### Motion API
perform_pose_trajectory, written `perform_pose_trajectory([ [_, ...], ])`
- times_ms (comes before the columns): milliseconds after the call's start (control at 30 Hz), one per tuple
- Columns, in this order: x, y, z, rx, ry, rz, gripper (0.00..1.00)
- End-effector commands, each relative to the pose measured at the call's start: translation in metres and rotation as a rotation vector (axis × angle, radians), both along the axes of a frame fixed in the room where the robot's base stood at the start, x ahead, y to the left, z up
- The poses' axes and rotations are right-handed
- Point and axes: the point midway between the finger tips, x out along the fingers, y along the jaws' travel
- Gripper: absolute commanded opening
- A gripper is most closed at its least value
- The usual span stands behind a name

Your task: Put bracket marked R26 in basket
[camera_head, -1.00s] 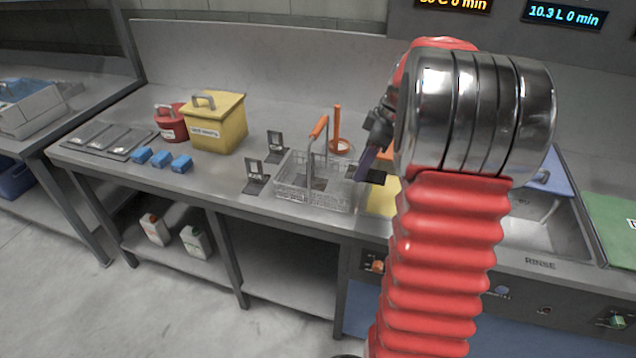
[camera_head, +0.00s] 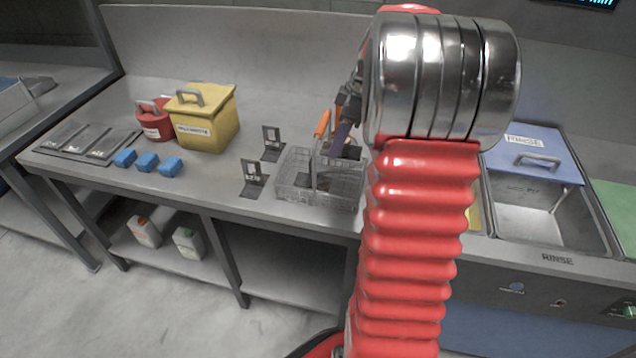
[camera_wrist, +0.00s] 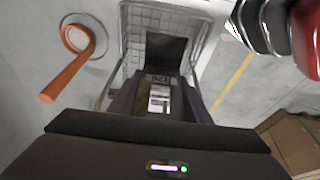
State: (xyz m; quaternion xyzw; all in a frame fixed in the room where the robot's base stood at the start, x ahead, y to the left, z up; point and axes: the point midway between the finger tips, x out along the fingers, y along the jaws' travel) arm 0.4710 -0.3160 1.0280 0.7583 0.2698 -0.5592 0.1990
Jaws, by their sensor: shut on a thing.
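My gripper (camera_head: 343,136) is over the right rear part of the wire basket (camera_head: 290,190), partly hidden by my arm. It is shut on a dark bracket (camera_head: 351,152), which hangs at or above the basket's rim. In the wrist view the bracket (camera_wrist: 166,52) sits between the purple fingers (camera_wrist: 160,100), with a pale label; its marking is too small to read surely. The basket (camera_wrist: 160,18) shows behind it there. Two other dark brackets (camera_head: 254,178) (camera_head: 272,145) stand left of the basket, markings unreadable.
A yellow box (camera_head: 208,125), a red pot (camera_head: 153,122) and blue blocks (camera_head: 147,161) stand further left.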

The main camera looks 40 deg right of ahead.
Motion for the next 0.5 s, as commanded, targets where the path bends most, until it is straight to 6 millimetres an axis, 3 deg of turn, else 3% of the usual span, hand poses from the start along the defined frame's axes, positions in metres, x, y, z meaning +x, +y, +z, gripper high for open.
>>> perform_pose_trajectory([
  [233, -0.007, -0.009, -0.005, 0.000, 0.000, -0.022, 0.10],
  [500, -0.008, -0.010, -0.041, 0.001, 0.002, -0.026, 0.10],
])
